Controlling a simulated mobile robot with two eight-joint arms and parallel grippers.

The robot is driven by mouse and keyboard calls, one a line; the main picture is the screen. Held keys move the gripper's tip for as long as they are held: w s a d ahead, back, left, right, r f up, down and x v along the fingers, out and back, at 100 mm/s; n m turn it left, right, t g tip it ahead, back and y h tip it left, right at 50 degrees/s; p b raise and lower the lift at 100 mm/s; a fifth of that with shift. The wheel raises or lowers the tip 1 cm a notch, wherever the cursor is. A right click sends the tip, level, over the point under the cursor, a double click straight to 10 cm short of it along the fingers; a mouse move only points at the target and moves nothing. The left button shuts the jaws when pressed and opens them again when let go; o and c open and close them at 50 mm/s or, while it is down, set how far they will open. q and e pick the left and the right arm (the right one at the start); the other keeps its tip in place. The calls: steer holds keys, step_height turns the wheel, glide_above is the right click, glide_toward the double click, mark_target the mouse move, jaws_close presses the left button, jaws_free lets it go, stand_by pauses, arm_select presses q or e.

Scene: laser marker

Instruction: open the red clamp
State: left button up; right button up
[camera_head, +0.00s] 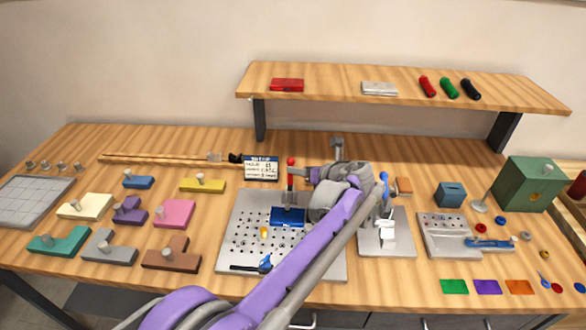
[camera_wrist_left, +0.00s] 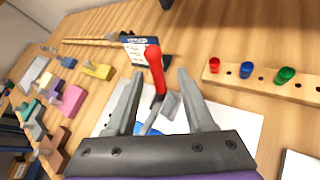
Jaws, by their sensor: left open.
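The red clamp (camera_head: 291,162) has an upright lever with a red grip and stands at the back of the perforated grey plate, behind a blue block (camera_head: 288,218). In the left wrist view its red handle (camera_wrist_left: 155,70) rises between my fingers, leaning slightly. My left gripper (camera_head: 301,173) reaches in from the right at the clamp; its two fingers (camera_wrist_left: 158,84) are open, one on each side of the handle, with gaps visible. The clamp's base is partly hidden by the gripper in the wrist view. My right gripper is not in view.
A blue-handled clamp (camera_head: 265,264) lies at the plate's front. A second plate (camera_head: 372,245) with white parts is to the right. A raised shelf (camera_head: 330,79) runs above the table's back.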

arm_select(q)
steer(key=shift+v, duration=0.8)
